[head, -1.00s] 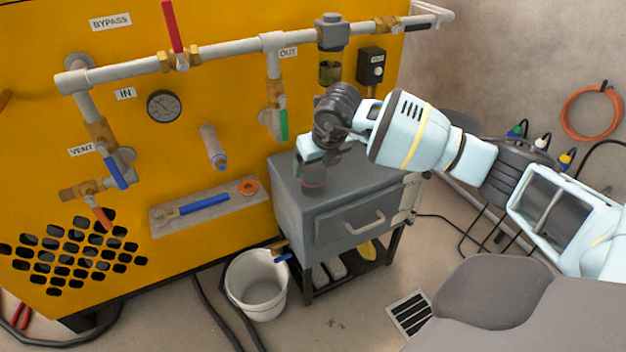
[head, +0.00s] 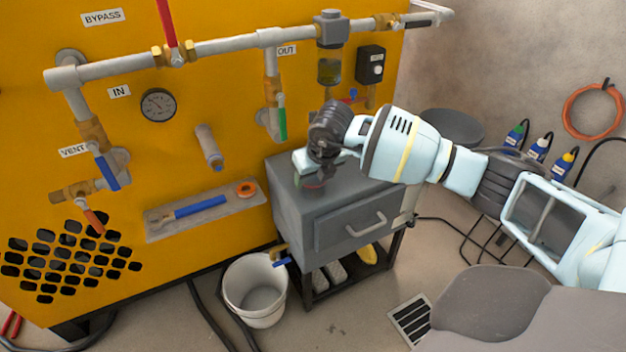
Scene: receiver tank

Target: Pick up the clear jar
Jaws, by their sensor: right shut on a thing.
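My right gripper (head: 310,176) reaches down from the right to the grey cabinet top (head: 345,187). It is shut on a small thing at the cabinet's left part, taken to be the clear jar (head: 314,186). My left gripper is not in view.
A yellow panel (head: 220,110) with pipes and valves stands behind and left of the cabinet. A filter bowl (head: 330,70) hangs from the pipe above my right wrist. A white bucket (head: 256,290) stands on the floor at the cabinet's left.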

